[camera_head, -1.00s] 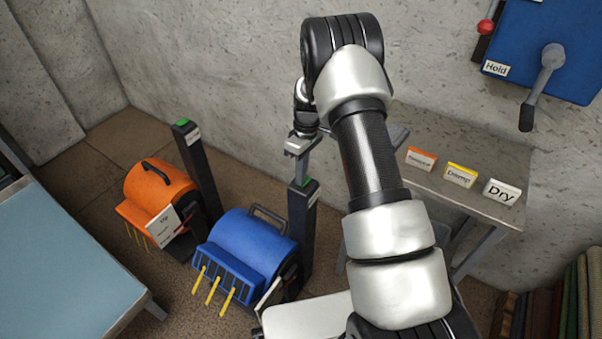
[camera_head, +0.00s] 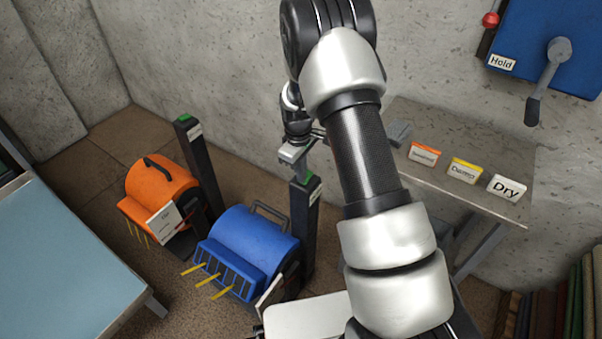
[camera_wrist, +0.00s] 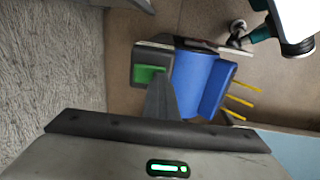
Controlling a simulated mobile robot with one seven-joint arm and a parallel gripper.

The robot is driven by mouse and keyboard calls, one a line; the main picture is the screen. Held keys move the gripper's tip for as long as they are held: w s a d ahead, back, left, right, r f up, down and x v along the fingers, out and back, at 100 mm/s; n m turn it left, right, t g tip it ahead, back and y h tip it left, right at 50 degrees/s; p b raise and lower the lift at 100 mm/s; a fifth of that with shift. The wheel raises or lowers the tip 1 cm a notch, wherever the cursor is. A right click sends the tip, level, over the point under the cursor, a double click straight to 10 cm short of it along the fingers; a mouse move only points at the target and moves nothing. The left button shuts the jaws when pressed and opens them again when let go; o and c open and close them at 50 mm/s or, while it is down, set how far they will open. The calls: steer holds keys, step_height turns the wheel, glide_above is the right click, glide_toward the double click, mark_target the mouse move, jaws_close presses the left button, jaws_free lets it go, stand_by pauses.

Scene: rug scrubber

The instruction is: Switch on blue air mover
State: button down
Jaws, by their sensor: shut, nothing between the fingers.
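The blue air mover (camera_head: 252,240) stands on the floor, left of centre. Its yellow streamers (camera_head: 208,280) stand out from the front grille. A dark post (camera_head: 303,225) beside it carries a green button (camera_head: 313,181) on top. My gripper (camera_head: 301,172) is shut and empty, pointing down at the post top. In the wrist view its fingertips (camera_wrist: 160,88) overlap the lower right edge of the green button (camera_wrist: 147,75); I cannot tell whether they touch it. The blue air mover (camera_wrist: 195,80) and its raised streamers also show there.
An orange air mover (camera_head: 160,195) with its own post (camera_head: 200,165) stands to the left, streamers hanging. A blue-topped table (camera_head: 65,260) is at the left front. A grey table (camera_head: 455,205) with labelled signs and a blue wall panel with a lever (camera_head: 545,75) are at the right.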

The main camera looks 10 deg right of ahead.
steer(key=shift+d+f, duration=0.25)
steer(key=shift+f, duration=0.15)
steer(key=shift+w+r, duration=0.15)
steer(key=shift+r, duration=0.2)
steer(key=s+a+r+m+p, duration=0.1)
steer(key=s+r+p, duration=0.15)
steer(key=r, duration=0.95)
steer(key=s+a+r+m+p, duration=0.1)
steer(key=s+r+p, duration=0.15)
steer(key=r, duration=0.85)
steer(key=s+d+r+m+t, duration=0.1)
steer(key=s+r+m+t, duration=0.1)
steer(key=s+r, duration=0.8)
steer(key=s+d+r+m+t, duration=0.1)
steer(key=s+r+m+t, duration=0.15)
steer(key=s, duration=0.55)
steer(key=s+r+m+t, duration=0.1)
steer(key=s+r+m, duration=0.2)
steer(key=s, duration=0.5)
step_height(320, 180, up, 14)
steer(key=p, duration=1.3)
steer(key=shift+r+g+y+p, duration=0.25)
steer(key=shift+g+y+p, duration=0.05)
steer(key=shift+g+p, duration=0.05)
steer(key=shift+d+n, duration=0.1)
steer(key=shift+n, duration=0.15)
